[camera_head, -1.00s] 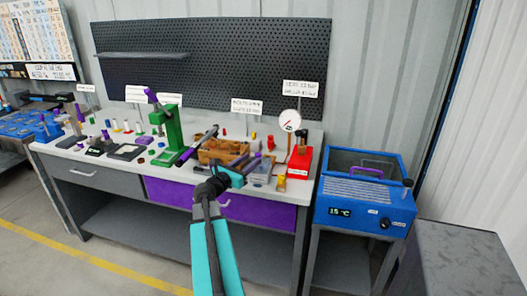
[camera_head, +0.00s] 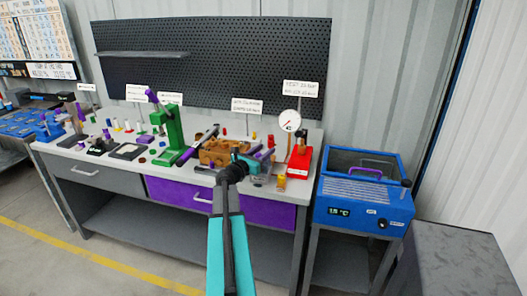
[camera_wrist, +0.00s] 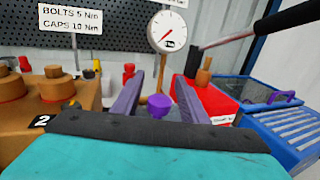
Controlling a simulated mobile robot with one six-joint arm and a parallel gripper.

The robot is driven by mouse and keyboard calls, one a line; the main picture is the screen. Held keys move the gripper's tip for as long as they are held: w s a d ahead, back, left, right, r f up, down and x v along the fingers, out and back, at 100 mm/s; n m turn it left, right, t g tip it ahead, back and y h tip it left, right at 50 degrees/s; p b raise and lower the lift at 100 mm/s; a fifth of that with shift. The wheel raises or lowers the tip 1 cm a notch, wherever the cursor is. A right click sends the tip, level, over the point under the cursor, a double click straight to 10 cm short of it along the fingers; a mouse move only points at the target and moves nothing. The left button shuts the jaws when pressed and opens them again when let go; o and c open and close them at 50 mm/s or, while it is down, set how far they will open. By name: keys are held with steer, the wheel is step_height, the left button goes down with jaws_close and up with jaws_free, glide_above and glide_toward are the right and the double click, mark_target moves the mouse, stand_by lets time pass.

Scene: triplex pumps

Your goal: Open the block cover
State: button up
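My gripper (camera_head: 263,156) is over the right part of the workbench, beside the brass-coloured block (camera_head: 214,152). In the wrist view its two purple fingers (camera_wrist: 158,78) are apart, with nothing held between them. A purple knob (camera_wrist: 158,104) shows between the fingers, further down and beyond them. It seems to belong to a grey box-like part (camera_head: 260,180), mostly hidden by my gripper; I cannot tell for certain that this is the block cover.
A red stand (camera_head: 300,160) with a dial gauge (camera_head: 290,120) is close behind right. A green press (camera_head: 168,135) stands to the left. A small yellow part (camera_head: 281,183) is at the bench's front edge. A blue bath (camera_head: 362,200) stands right of the bench.

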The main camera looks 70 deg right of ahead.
steer(key=shift+d, duration=0.1)
jaws_close()
steer(key=shift+a, duration=0.2)
steer(key=shift+d+f, duration=0.1)
steer(key=shift+d, duration=0.05)
